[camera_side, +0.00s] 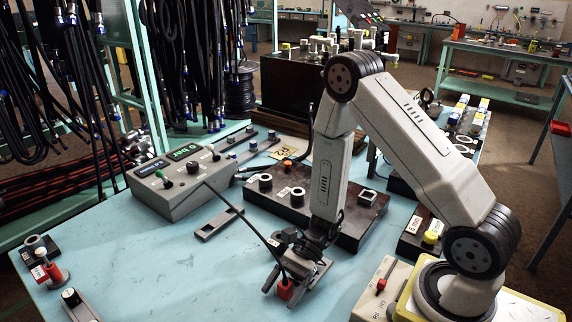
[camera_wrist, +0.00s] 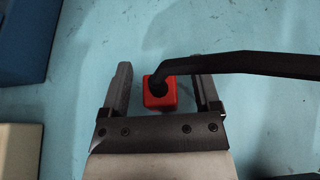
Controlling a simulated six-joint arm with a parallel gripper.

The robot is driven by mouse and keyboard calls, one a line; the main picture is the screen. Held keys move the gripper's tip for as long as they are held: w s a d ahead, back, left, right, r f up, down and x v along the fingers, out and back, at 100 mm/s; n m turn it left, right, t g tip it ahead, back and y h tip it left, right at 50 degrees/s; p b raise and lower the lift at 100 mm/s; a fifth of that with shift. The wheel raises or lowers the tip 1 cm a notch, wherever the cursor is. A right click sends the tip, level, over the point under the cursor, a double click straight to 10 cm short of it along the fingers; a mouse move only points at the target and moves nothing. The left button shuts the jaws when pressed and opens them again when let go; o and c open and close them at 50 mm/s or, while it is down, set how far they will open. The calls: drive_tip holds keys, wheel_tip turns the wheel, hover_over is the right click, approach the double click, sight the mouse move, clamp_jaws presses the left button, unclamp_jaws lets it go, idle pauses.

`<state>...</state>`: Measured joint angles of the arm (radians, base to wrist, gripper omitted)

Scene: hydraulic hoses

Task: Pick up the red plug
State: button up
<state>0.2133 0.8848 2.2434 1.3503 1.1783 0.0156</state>
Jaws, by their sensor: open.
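The red plug (camera_side: 285,289) is a small red block on the light blue table, with a black hose coming out of its top. In the side view my gripper (camera_side: 290,279) points down at the table around the plug. It is open and holds nothing. The hose (camera_wrist: 250,65) passes over the right finger in the wrist view. The underside of the plug is hidden.
A grey control box (camera_side: 185,182) stands on the table at the left, and the hose runs towards it. A dark block with several sockets (camera_side: 262,196) lies behind my gripper. A flat grey bracket (camera_side: 219,223) lies nearby.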

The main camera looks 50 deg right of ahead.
sight(282, 286)
clamp_jaws()
drive_tip(key=shift+r, duration=0.1)
idle(0.4)
drive_tip(key=shift+r, duration=4.9)
